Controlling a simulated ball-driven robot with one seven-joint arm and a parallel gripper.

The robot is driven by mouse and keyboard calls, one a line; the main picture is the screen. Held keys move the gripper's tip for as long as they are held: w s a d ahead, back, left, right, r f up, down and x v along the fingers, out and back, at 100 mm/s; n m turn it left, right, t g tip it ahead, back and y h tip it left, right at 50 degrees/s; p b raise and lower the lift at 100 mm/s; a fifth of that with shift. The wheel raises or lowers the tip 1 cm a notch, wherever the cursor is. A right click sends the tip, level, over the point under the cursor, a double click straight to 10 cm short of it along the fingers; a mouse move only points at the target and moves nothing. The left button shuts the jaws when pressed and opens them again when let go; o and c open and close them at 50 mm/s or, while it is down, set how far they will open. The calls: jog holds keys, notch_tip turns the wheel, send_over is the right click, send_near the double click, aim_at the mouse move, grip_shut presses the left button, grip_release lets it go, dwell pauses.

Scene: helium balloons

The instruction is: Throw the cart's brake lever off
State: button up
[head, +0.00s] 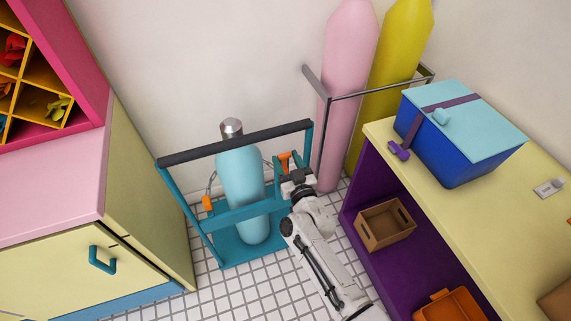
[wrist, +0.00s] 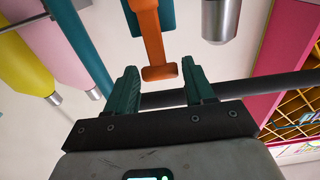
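The teal cart (head: 203,243) stands on the tiled floor with a light-blue gas cylinder (head: 240,170) upright in it and a dark handle bar across its top. An orange lever (head: 284,159), which I take for the brake lever, is at the cart's right side. In the wrist view the lever (wrist: 150,35) hangs down with its wider end between my fingertips, with gaps on both sides. My gripper (head: 291,164) is open around the lever's end; its green fingers show in the wrist view (wrist: 160,82). Whether either finger touches the lever cannot be told.
Pink (head: 349,90) and yellow (head: 400,50) cylinders stand behind a rail at the wall. A yellow-topped bench (head: 480,190) with a blue box (head: 450,145) is close on the right. A pink-topped cabinet (head: 50,205) stands left. The dark handle bar (wrist: 260,86) runs behind my fingers.

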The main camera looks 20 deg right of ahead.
aim_at(285, 160)
jog(key=c, duration=0.6)
jog(key=shift+s+f+p, duration=0.25)
jog(key=shift+s+p, duration=0.05)
jog(key=shift+s, duration=0.65)
jog(key=shift+s+f, duration=0.1)
jog(key=shift+s, duration=0.05)
jog(key=shift+s+f, duration=0.3)
jog(key=shift+s, duration=0.5)
jog(key=shift+s+f, duration=0.5)
jog(key=shift+s, duration=0.3)
